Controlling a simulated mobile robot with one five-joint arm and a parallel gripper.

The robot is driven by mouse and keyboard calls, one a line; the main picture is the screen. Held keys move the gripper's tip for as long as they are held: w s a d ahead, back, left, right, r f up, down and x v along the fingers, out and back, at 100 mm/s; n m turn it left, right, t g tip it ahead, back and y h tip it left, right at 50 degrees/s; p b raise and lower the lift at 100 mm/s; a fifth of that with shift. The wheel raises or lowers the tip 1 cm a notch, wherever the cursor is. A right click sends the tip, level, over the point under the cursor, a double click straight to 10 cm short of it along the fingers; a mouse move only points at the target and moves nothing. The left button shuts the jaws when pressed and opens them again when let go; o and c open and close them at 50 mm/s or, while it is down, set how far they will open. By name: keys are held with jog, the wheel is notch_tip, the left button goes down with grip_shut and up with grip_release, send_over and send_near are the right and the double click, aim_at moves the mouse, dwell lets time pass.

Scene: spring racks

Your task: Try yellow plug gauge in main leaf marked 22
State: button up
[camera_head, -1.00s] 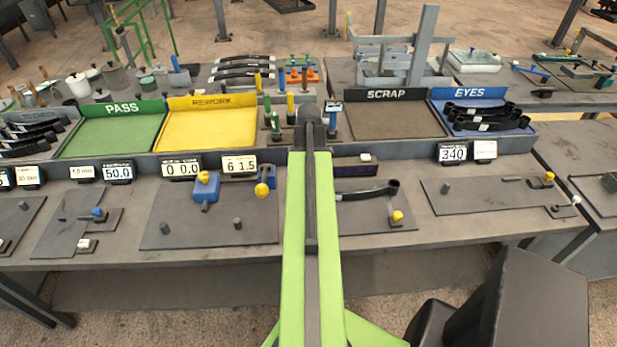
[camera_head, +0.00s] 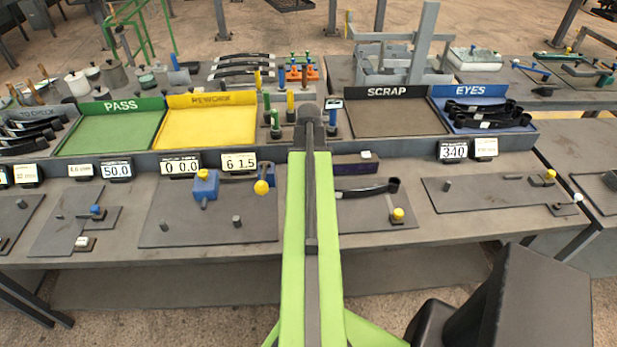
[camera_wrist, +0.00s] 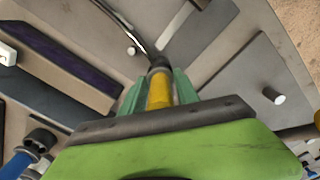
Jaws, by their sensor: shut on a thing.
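My gripper (camera_wrist: 158,88) has green fingers shut on the yellow plug gauge (camera_wrist: 159,94) in the wrist view. The gauge's dark end points away from the wrist, close to the end of a dark curved strip (camera_wrist: 122,24); I cannot tell whether they touch. In the head view my arm hides the gripper and the held gauge. A black leaf (camera_head: 362,191) with a rolled eye at its right end lies on a plate right of my arm, its left end partly hidden. No mark 22 is readable on it.
The grey bench holds a green PASS tray (camera_head: 112,135), a yellow REWORK tray (camera_head: 203,130), a brown SCRAP tray (camera_head: 395,118) and a blue EYES tray (camera_head: 518,127) with several black leaves. Upright gauges (camera_head: 276,122) stand just left of my arm. A yellow-knobbed clamp (camera_head: 398,214) sits near the leaf.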

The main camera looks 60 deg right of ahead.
jog(key=shift+f+b, duration=1.1)
dwell(0.7)
jog(key=shift+r, duration=0.15)
dwell(0.5)
jog(key=shift+r+p, duration=3)
jog(key=shift+p, duration=0.15)
jog(key=shift+r, duration=0.1)
notch_tip(320, 180, up, 4)
jog(key=p, duration=0.4)
